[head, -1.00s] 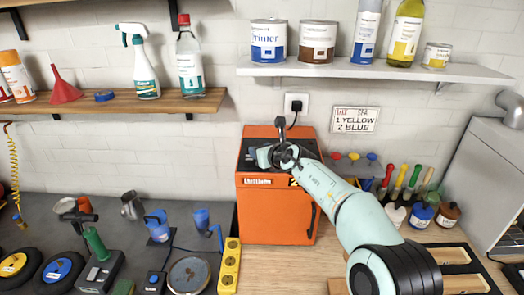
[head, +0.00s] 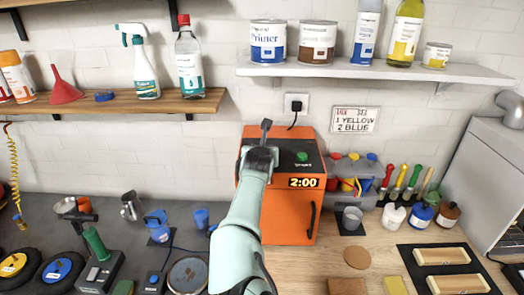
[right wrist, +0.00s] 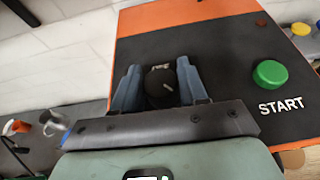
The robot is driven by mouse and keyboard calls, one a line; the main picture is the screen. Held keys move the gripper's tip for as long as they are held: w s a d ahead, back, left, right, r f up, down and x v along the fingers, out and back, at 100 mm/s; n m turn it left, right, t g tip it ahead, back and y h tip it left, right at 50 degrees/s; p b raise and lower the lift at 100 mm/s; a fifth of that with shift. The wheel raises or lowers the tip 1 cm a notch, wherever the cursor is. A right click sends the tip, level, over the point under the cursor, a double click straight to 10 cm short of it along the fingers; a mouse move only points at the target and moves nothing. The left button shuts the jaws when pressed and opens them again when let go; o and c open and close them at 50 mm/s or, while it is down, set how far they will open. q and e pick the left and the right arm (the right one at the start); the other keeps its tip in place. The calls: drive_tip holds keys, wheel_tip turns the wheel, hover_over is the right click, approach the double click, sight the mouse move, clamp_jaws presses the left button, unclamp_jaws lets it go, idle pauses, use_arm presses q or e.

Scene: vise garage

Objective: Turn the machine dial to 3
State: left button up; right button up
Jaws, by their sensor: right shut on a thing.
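The orange machine (head: 258,213) stands against the wall with a black sloping top. Its yellow display (head: 303,182) reads 2:00. A green START button (head: 302,157) is on the top, and it also shows in the right wrist view (right wrist: 270,74). My right gripper (head: 265,135) is over the left part of that top. In the right wrist view its two blue-grey fingers (right wrist: 158,80) are shut around the black dial (right wrist: 161,92), one on each side. The dial is hidden in the head view, and I cannot read its setting. My left gripper is not in view.
Shelves with cans and bottles hang above the machine. A black cord runs to the wall socket (head: 296,103).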

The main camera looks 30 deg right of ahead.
drive_tip(key=m+g+h, duration=0.4)
drive_tip(key=shift+w+f+m, duration=0.1)
drive_tip(key=shift+m, duration=0.3)
drive_tip(key=shift+m+g+h, duration=0.8)
drive_tip(key=shift+m+g, duration=0.9)
drive_tip(key=shift+g, duration=0.1)
drive_tip(key=shift+m+g, duration=0.3)
drive_tip(key=shift+g, duration=0.2)
drive_tip(key=o, duration=1)
drive_tip(key=shift+d, duration=0.1)
drive_tip(key=shift+s+v, duration=0.2)
drive_tip(key=shift+v, duration=6.55)
drive_tip(key=shift+f, duration=0.2)
